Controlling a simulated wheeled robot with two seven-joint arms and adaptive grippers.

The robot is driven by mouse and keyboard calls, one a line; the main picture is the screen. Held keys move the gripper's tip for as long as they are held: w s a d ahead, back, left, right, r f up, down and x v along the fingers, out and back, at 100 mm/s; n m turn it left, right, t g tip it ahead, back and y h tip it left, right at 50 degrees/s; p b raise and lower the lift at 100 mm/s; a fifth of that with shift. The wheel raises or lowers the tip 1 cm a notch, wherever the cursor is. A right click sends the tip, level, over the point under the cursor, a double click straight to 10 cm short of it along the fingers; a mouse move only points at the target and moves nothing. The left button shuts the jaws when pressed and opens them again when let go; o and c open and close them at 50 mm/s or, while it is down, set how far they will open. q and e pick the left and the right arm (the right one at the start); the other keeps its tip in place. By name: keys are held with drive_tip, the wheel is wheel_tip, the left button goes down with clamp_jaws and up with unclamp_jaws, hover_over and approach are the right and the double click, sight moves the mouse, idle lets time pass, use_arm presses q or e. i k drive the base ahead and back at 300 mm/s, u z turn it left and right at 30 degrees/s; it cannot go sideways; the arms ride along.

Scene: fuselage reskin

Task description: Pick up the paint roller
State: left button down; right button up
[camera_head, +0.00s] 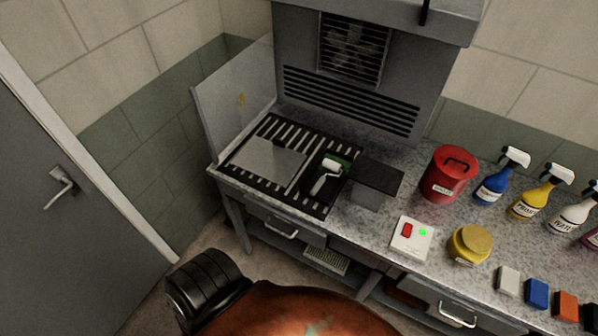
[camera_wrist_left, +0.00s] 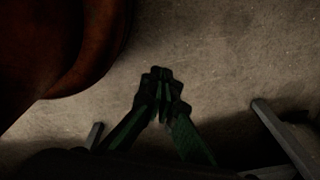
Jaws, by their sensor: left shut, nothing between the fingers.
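The paint roller (camera_head: 330,170) lies on the slatted dark grate of the workbench, with a white roller sleeve and a pale handle pointing toward the front. A green-edged dark item lies beneath or beside it; I cannot tell which. My left gripper (camera_wrist_left: 162,75) shows in the left wrist view, shut and empty above the bare floor, away from the bench top. It does not show in the head view. My right gripper is in neither view.
A grey plate (camera_head: 268,158) lies on the grate left of the roller, and a dark box (camera_head: 377,178) stands right of it. A red bin (camera_head: 448,174), spray bottles (camera_head: 492,188), a yellow jar (camera_head: 470,245) and a switch box (camera_head: 411,238) stand further right. A vented hood rises behind.

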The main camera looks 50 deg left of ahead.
sight(331, 166)
drive_tip(key=u, duration=1.3)
